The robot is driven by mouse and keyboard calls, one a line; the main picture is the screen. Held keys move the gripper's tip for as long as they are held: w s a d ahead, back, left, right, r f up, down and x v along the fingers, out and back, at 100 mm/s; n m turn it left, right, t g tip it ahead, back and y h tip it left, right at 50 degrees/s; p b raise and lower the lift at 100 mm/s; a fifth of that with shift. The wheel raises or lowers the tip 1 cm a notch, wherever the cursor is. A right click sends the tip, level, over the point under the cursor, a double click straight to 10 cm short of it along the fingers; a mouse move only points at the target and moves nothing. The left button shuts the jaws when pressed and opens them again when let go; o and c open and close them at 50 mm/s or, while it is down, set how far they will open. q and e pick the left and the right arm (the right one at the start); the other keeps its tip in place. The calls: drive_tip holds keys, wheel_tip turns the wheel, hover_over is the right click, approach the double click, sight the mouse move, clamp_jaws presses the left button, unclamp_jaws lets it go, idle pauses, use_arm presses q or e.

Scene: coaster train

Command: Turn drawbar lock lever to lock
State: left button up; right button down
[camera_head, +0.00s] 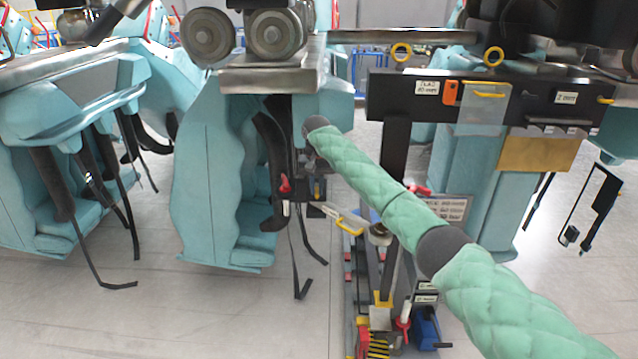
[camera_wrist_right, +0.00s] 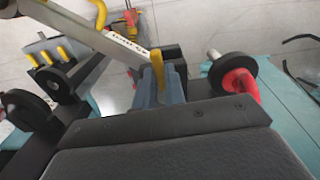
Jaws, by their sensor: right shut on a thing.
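In the right wrist view, my right gripper (camera_wrist_right: 159,88) has its blue-grey fingers closed around a small yellow lever grip (camera_wrist_right: 157,65). The grip stands beside the end of a pale metal bar (camera_wrist_right: 120,42) that carries a small label. The label is too small and tilted to read, so I cannot tell the lock position. In the head view, my right gripper (camera_head: 317,188) is small and partly hidden below the end of my green padded arm. The pale bar (camera_head: 335,214) shows just below it there, with a yellow loop handle. My left gripper is not in view.
A red lever (camera_wrist_right: 240,85) with a black round part sits right of the fingers in the wrist view. Teal coaster seats (camera_head: 215,180) hang left of my arm. A black tool rack (camera_head: 550,98) stands to the right. Open floor (camera_head: 230,310) lies at lower left.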

sight(316, 190)
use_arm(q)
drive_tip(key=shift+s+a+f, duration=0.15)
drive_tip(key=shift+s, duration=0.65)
use_arm(e)
drive_tip(key=shift+a+m, duration=0.15)
drive_tip(key=shift+m, duration=0.35)
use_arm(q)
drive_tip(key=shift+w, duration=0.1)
use_arm(e)
drive_tip(key=c, duration=1.5)
unclamp_jaws()
drive_tip(key=shift+o, duration=0.2)
drive_tip(key=shift+r, duration=0.2)
wheel_tip(316, 190, up, 5)
drive_tip(key=b, duration=0.2)
drive_tip(key=shift+w+r+b, duration=0.1)
drive_tip(key=shift+r+b, duration=0.1)
drive_tip(key=shift+b, duration=0.15)
drive_tip(key=shift+r, duration=0.95)
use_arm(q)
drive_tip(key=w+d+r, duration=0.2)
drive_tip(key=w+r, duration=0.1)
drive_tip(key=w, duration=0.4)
